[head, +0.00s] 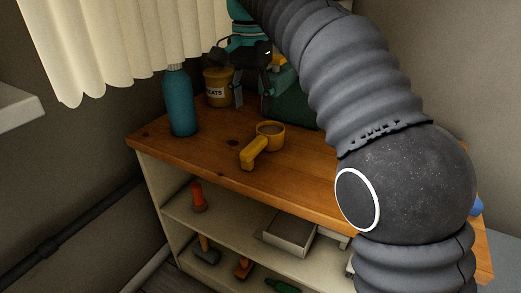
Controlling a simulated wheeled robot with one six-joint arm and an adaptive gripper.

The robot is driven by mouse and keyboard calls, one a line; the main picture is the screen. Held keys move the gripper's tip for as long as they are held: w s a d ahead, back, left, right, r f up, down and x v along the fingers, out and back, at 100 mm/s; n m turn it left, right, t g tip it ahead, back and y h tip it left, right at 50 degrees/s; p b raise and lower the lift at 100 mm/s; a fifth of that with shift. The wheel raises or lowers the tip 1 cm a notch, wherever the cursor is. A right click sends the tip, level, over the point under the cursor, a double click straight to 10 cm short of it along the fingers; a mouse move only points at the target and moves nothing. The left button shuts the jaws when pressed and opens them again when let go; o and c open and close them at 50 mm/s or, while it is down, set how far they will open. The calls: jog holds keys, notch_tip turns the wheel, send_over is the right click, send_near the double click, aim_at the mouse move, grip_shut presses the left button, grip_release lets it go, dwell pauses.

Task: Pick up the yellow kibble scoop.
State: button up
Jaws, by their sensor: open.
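The yellow kibble scoop (254,151) lies on the wooden top of the island (210,153), its handle pointing toward the front edge and its round cup (270,133) behind, with brownish contents or a dark inside showing. My gripper (240,91) is at the back of the top, above and behind the scoop, its dark fingers pointing down. It is open and apart from the scoop. My arm covers the right part of the top.
A teal bottle (181,103) stands at the left, and a yellow treats tub (217,88) stands behind my gripper. A dark green object (291,101) is at the back. Shelves below hold a grey tray (286,234) and tools. Wood in front of the scoop is clear.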

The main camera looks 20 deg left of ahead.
aim_at(255, 142)
notch_tip(255, 142, down, 5)
jog(key=shift+d+f+b, duration=0.1)
jog(key=shift+f+b, duration=0.05)
jog(key=shift+b, duration=0.55)
jog(key=f+b, duration=0.1)
jog(key=f, duration=0.3)
jog(key=shift+d+b, duration=0.35)
jog(key=shift+d, duration=0.05)
jog(key=shift+f, duration=0.55)
jog(key=shift+c, duration=0.2)
grip_shut()
